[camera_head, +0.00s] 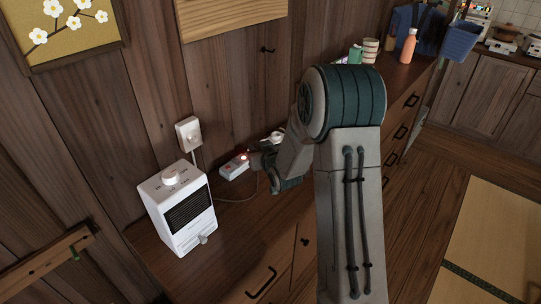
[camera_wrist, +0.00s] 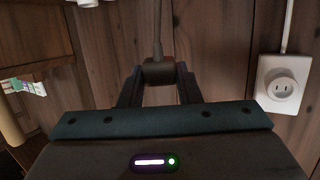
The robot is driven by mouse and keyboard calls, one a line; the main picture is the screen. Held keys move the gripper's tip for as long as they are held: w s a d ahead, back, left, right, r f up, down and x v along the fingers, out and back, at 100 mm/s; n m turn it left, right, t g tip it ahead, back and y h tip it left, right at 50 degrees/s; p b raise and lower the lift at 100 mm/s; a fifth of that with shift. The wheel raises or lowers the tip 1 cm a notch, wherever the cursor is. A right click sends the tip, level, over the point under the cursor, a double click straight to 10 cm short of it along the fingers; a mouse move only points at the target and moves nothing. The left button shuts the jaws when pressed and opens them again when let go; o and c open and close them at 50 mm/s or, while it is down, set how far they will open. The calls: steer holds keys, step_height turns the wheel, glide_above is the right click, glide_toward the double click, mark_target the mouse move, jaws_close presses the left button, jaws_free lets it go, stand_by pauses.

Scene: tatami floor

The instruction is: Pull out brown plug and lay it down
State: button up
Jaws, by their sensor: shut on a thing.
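In the wrist view, the brown plug (camera_wrist: 158,71) sits between the two fingertips of my gripper (camera_wrist: 158,84), with its dark cord running up from it. My gripper is shut on it. In the head view, my gripper (camera_head: 257,158) is low at the right end of a white power strip (camera_head: 233,168) lying on the wooden cabinet top, with a small red light showing there. The plug is not clear in the head view. I cannot tell whether its prongs are in the strip.
A white heater-like box (camera_head: 178,208) stands left of the strip. A wall outlet (camera_head: 188,133) is above; it also shows in the wrist view (camera_wrist: 284,88). A white dish (camera_head: 275,137) is behind my gripper. An orange bottle (camera_head: 408,46) and cups stand farther right. Bare wood lies in front.

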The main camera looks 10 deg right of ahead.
steer(key=shift+w+d+r+n+g+y+p, duration=0.1)
steer(key=shift+n+g+y+p, duration=0.3)
steer(key=shift+n+y+p, duration=0.15)
steer(key=shift+d+f+n+g+y+p, duration=0.15)
steer(key=shift+f+n+g+y+p, duration=0.2)
steer(key=shift+p, duration=0.3)
steer(key=shift+s+d+f+n+g+y+b, duration=0.3)
steer(key=shift+s+f+n+g+y, duration=0.25)
steer(key=shift+f, duration=1.45)
steer(key=shift+s+d+f+n+g+y+b, duration=0.15)
steer(key=shift+s+d+f+n+g+y, duration=0.35)
steer(key=shift+f, duration=1.55)
steer(key=shift+s+d+f+n+g+y+b, duration=0.25)
steer(key=shift+f+n+g, duration=0.5)
steer(key=shift+f, duration=1.25)
steer(key=shift+a, duration=0.1)
steer(key=o, duration=1.1)
steer(key=shift+c, duration=0.2)
steer(key=v, duration=1.3)
steer(key=shift+s+d+r, duration=0.25)
